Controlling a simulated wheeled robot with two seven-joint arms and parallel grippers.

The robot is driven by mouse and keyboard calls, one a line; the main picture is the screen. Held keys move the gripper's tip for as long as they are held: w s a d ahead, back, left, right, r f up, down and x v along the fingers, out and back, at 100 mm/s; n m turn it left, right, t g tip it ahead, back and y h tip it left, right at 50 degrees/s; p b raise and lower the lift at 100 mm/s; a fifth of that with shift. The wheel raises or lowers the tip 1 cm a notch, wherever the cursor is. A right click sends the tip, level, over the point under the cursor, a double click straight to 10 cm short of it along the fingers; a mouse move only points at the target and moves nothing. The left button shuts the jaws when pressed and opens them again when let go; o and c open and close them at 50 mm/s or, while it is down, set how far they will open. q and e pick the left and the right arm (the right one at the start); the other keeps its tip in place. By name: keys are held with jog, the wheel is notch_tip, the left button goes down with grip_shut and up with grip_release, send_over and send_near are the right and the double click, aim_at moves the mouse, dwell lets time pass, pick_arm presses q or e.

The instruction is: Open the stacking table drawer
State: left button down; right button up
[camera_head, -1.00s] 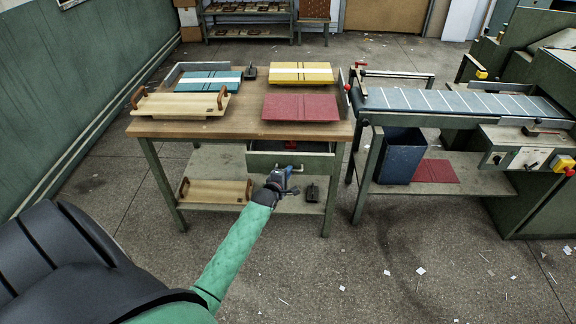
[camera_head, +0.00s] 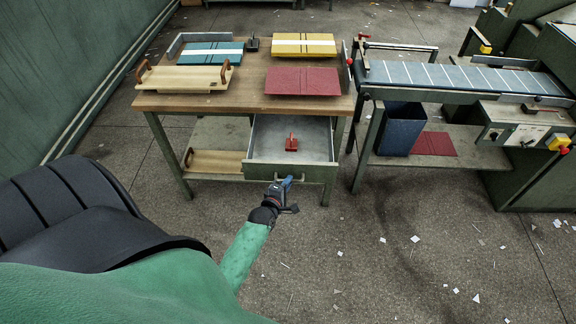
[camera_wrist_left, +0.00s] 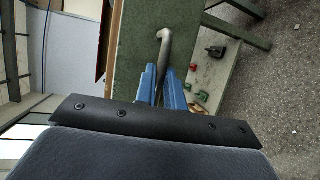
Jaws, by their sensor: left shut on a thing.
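The stacking table (camera_head: 160,104) has a wooden top and green legs. Its drawer (camera_head: 262,172) is pulled out towards me, and its grey inside shows. A red object (camera_head: 291,142) lies in the drawer. My left gripper (camera_head: 287,184) is at the drawer's front, shut on the metal handle (camera_head: 304,179). In the left wrist view the blue fingers (camera_wrist_left: 162,86) are on either side of the handle (camera_wrist_left: 165,45), against the green drawer front (camera_wrist_left: 135,40). The right gripper is not in view.
On the tabletop lie a teal board (camera_head: 210,58), a yellow board (camera_head: 303,49), a red board (camera_head: 302,82) and a wooden tray with handles (camera_head: 185,79). A conveyor (camera_head: 440,76) and blue bin (camera_head: 401,128) stand right. Floor in front has scattered scraps.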

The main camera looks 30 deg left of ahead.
pick_arm(q)
jog(key=shift+s+d, duration=0.35)
jog(key=shift+s, duration=0.2)
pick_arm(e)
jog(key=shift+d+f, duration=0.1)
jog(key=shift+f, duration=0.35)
pick_arm(q)
jog(key=c, duration=1.5)
grip_release()
